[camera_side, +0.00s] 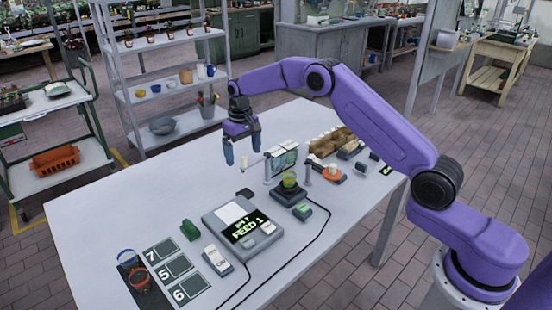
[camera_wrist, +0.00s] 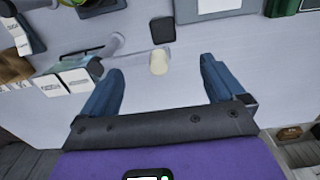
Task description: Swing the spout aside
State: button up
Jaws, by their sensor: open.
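A thin grey spout arm (camera_side: 255,161) reaches left from a short post on the table, in front of a small screen. Its pale, cream-coloured end (camera_wrist: 158,63) shows in the wrist view, with the grey arm (camera_wrist: 98,53) running off to the left. My gripper (camera_side: 242,150) points down just above the spout's free end. In the wrist view my gripper (camera_wrist: 160,68) is open, with the cream end between its blue fingertips. There is a gap on both sides, and I see no contact. The height difference is hard to tell.
A FEED 1 display unit (camera_side: 243,224), a green block (camera_side: 190,230) and numbered squares (camera_side: 173,269) lie nearer. The left table is clear.

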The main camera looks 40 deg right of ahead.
jog(key=shift+r, duration=2.6)
jog(key=shift+a, duration=0.1)
jog(key=s+a+r+n, duration=0.3)
jog(key=s+a+r, duration=0.15)
jog(key=s, duration=0.55)
jog(key=s+a+r+n, duration=0.3)
jog(key=s+a, duration=0.3)
jog(key=s, duration=0.5)
jog(key=s+d+f+n, duration=0.1)
jog(key=s+d+n, duration=0.2)
jog(key=s, duration=1)
jog(key=s+d+f+n, duration=0.2)
jog(key=s+d, duration=0.4)
jog(key=s, duration=0.8)
jog(key=shift+s+d+n, duration=0.2)
jog(key=shift+d+n, duration=0.15)
jog(key=shift+n, duration=0.45)
